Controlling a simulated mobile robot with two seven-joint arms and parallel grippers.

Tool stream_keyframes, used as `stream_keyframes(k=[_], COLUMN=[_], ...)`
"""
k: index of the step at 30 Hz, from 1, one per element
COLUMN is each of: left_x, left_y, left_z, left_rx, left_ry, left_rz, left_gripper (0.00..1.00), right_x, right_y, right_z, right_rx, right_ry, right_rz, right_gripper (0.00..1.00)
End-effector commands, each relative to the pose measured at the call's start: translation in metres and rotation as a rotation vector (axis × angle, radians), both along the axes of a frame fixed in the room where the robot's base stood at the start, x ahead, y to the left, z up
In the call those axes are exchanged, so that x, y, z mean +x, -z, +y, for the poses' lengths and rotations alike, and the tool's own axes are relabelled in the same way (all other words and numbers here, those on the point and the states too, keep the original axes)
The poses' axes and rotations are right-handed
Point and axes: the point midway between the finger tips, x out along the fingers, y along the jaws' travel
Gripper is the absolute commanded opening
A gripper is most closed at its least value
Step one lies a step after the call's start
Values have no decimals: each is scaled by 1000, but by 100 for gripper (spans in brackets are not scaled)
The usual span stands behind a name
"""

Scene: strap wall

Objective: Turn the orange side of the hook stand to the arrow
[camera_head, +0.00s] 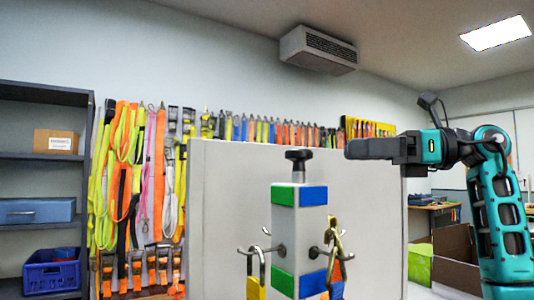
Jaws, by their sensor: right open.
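The hook stand (305,225) is a pale grey upright post with a black knob (299,155) on top. One visible face has green patches and the other has blue patches; no orange face of the post shows. Hooks stick out at mid height. A yellow padlock (256,288) hangs at the left, and a brass-coloured clip (334,240) hangs at the right with something orange partly hidden below it. My right gripper (350,148) is open and empty, seen edge-on, to the right of the knob and apart from it. My left gripper and the arrow are not in view.
A pale grey panel (220,220) stands behind the stand. Colourful straps (130,190) hang on the wall at the left, beside a dark shelf (40,157) with a blue crate (52,275). A brown box (455,250) and a green bin (420,264) are at the right.

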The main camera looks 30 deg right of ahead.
Motion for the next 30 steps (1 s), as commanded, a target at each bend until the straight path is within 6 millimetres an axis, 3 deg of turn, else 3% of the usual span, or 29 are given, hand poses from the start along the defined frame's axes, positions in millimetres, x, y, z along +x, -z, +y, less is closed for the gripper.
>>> stream_keyframes(k=[5, 21, 30], left_x=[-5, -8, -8], left_y=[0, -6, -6], left_z=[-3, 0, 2], left_rx=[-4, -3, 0], left_ry=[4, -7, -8], left_rz=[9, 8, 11], left_gripper=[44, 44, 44], right_x=[9, 74, 83], right_y=[0, -1, 0], right_z=[11, 88, 98], right_rx=[-4, -1, -1], right_ry=[-2, -4, 0], right_rz=[0, 1, 0], right_gripper=[73, 73, 73])
